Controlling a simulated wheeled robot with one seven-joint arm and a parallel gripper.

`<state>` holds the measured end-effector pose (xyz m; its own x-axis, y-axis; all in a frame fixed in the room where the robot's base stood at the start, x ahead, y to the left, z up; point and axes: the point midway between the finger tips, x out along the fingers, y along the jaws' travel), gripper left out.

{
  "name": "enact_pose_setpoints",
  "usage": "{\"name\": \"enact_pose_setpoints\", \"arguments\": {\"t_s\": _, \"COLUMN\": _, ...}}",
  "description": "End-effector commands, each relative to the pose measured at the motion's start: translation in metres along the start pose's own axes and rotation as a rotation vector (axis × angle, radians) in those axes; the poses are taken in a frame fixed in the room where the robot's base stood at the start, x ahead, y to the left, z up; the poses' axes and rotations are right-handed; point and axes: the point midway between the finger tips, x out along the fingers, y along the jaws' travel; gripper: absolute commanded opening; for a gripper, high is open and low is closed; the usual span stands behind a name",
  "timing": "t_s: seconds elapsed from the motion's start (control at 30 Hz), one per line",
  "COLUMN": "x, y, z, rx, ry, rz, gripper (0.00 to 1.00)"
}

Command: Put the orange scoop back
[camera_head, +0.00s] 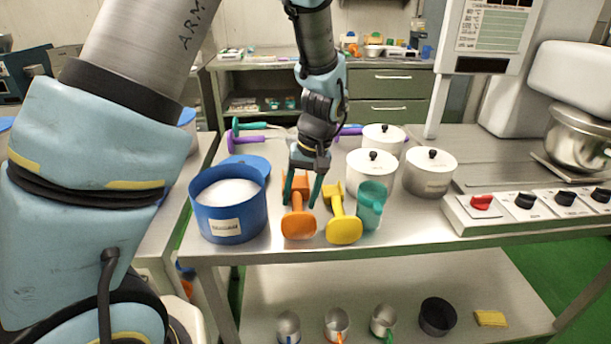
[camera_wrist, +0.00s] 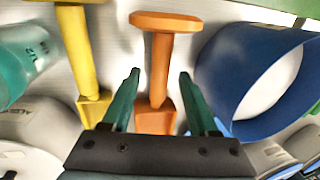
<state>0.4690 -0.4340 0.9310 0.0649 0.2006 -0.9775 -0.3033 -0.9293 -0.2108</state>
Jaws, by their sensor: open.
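The orange scoop (camera_head: 299,222) lies on the metal table between the blue tub and the yellow scoop. In the wrist view the orange scoop (camera_wrist: 160,70) points away from me, its flat end far and its wider end near. My gripper (camera_head: 303,192) is open and low over the orange scoop. In the wrist view my gripper (camera_wrist: 160,75) has one green finger on each side of the scoop's handle, with gaps on both sides. Whether the fingertips reach down to handle height I cannot tell.
A blue tub (camera_head: 232,217) of white powder stands left. A switch panel (camera_head: 530,207) is further right. Metal cups and a black bowl (camera_head: 437,315) are on the lower shelf.

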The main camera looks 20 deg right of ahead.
Motion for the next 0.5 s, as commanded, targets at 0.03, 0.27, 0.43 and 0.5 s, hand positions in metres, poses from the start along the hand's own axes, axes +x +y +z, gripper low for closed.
{"name": "enact_pose_setpoints", "arguments": {"t_s": 0.03, "x": -0.011, "y": 0.002, "z": -0.001, "rx": 0.000, "ry": 0.006, "rz": 0.005, "gripper": 0.60}}
{"name": "enact_pose_setpoints", "arguments": {"t_s": 0.27, "x": -0.058, "y": 0.001, "z": -0.001, "rx": 0.000, "ry": 0.005, "rz": 0.004, "gripper": 0.60}}
{"name": "enact_pose_setpoints", "arguments": {"t_s": 0.43, "x": -0.083, "y": 0.001, "z": -0.001, "rx": 0.001, "ry": 0.003, "rz": 0.003, "gripper": 0.60}}
{"name": "enact_pose_setpoints", "arguments": {"t_s": 0.5, "x": -0.088, "y": 0.001, "z": 0.000, "rx": 0.001, "ry": 0.002, "rz": 0.002, "gripper": 0.60}}
